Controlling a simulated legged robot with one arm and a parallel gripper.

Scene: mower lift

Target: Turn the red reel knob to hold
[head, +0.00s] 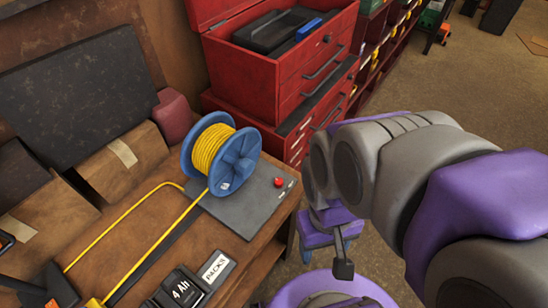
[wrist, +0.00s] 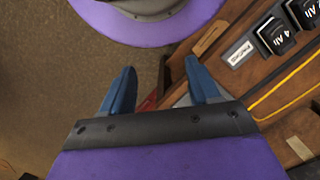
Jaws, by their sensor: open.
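The red reel knob (head: 279,182) sits on the grey base plate (head: 255,207), to the right of the blue reel (head: 221,160) wound with yellow cord. Small white marks show on the plate near the knob. In the wrist view my gripper (wrist: 158,80) has its two blue fingers spread apart with nothing between them. It points down past the bench edge, over the floor and my purple body. In the head view my arm is to the right of the bench, apart from the knob. The knob does not show clearly in the wrist view.
The wooden bench (head: 208,240) holds black battery packs (head: 180,289), a label reading PACKS (head: 215,268) and cardboard boxes (head: 123,160). Yellow cord (head: 150,250) runs across it. A red tool chest (head: 290,75) stands behind. Open floor lies to the right.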

